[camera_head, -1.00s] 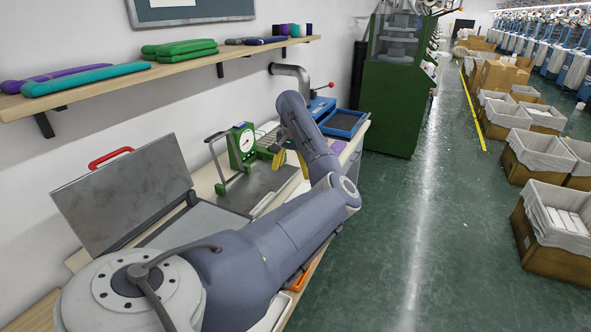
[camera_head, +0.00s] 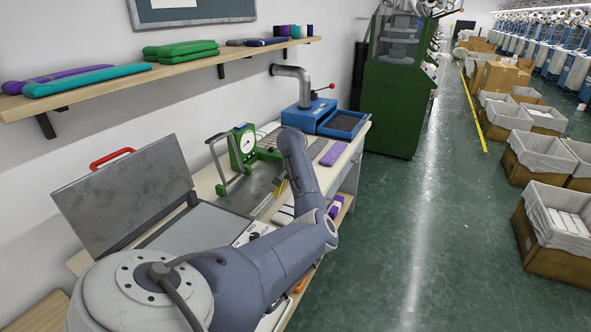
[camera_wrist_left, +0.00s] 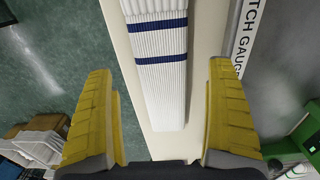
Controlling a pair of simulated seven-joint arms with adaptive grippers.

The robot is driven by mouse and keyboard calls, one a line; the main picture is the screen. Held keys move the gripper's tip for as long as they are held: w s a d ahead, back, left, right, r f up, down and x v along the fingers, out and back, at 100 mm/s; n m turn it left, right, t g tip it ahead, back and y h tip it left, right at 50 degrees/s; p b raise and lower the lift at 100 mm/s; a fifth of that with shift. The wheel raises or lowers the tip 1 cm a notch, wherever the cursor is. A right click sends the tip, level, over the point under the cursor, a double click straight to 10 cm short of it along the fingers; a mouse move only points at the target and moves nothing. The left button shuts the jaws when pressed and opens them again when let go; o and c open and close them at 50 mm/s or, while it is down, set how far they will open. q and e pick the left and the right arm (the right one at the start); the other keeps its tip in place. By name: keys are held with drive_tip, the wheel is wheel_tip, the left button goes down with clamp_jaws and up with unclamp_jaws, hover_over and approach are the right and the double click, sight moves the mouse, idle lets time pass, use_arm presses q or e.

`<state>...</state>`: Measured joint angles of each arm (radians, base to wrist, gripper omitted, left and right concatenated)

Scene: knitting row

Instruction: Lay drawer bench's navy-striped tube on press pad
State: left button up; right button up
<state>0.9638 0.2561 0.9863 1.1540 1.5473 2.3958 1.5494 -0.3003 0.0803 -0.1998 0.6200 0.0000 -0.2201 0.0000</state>
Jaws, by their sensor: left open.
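The navy-striped tube (camera_wrist_left: 163,92) is white and ribbed with navy bands; in the left wrist view it lies lengthwise on the pale bench top (camera_wrist_left: 200,50). My left gripper (camera_wrist_left: 161,72) is open, its yellow fingers on either side of the tube and apart from it. In the head view part of the tube (camera_head: 284,214) shows beside my arm, and the yellow fingers of the left gripper (camera_head: 281,187) are partly hidden by my wrist. The press stands open, its grey pad (camera_head: 195,236) under a raised lid (camera_head: 125,195) with a red handle. My right gripper is out of view.
A green dial gauge (camera_head: 242,145) stands behind the gripper. A purple tube (camera_head: 334,153) lies farther along the bench near a blue machine (camera_head: 308,117). A wall shelf (camera_head: 160,70) holds folded green, teal and purple tubes. The floor at right is clear up to the boxes.

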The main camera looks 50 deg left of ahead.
sight(292, 205)
use_arm(q)
drive_tip(key=shift+a+f, duration=0.1)
drive_tip(key=shift+f, duration=1.9)
drive_tip(key=c, duration=1)
drive_tip(key=shift+r, duration=0.15)
